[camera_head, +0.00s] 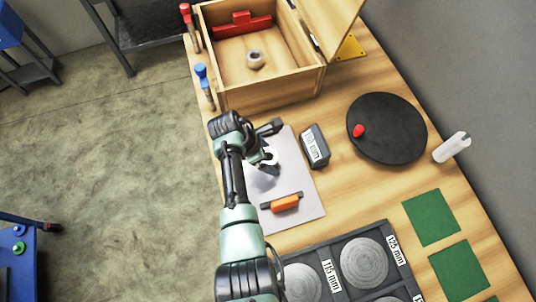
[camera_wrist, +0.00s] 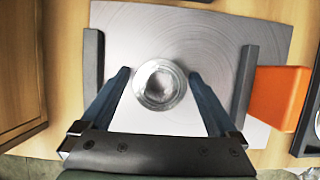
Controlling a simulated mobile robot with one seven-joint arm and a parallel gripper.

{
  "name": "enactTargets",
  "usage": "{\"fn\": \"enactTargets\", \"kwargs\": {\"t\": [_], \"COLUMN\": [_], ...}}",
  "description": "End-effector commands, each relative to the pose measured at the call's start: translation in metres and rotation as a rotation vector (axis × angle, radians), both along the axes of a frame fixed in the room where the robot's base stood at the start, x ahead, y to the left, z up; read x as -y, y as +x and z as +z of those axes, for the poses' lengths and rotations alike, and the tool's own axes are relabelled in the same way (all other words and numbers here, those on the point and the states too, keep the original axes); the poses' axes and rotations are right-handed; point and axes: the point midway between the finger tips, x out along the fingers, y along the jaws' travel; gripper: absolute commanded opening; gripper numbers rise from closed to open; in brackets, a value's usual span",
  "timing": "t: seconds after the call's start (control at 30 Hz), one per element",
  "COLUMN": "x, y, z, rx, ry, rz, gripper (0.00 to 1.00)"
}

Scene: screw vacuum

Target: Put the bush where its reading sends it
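A round metal bush (camera_wrist: 160,84) with a grey hollow centre sits on the grey metal plate (camera_wrist: 190,22), between two dark upright jaws. An orange block (camera_wrist: 278,98) is joined to the right jaw. My gripper (camera_wrist: 160,92) is open over the bush, one finger on each side with gaps showing. In the head view my gripper (camera_head: 268,158) is above the plate (camera_head: 298,180) and partly hides the bush. A dark readout (camera_head: 315,146) beside the plate shows a number in mm, too small to read surely. A dark tray (camera_head: 328,242) holds grey discs labelled 115 mm and 125 mm.
An open wooden box (camera_head: 272,92) at the back holds a red piece (camera_head: 240,25) and a small ring (camera_head: 255,60). A black round disc (camera_head: 400,130) with a red piece, a white cylinder (camera_head: 452,147) and green squares (camera_head: 431,217) lie on the right.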

Motion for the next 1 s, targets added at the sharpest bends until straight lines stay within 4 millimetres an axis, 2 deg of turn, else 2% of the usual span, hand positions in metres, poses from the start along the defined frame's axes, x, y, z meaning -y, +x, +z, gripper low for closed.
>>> {"fn": "enactTargets", "kwargs": {"t": [0.23,0.37,0.47,0.8,1.0], "x": [0.0,-0.002,-0.007,-0.033,-0.042], "y": [0.0,0.0,-0.001,-0.01,-0.013], "z": [0.001,0.01,0.023,0.087,0.109], "rx": [0.0,0.002,0.003,0.004,0.001], "ry": [0.0,0.0,0.0,0.001,0.0], "rz": [0.0,0.001,0.001,0.002,0.002], "gripper": [0.95,0.95,0.95,0.95,0.95]}}
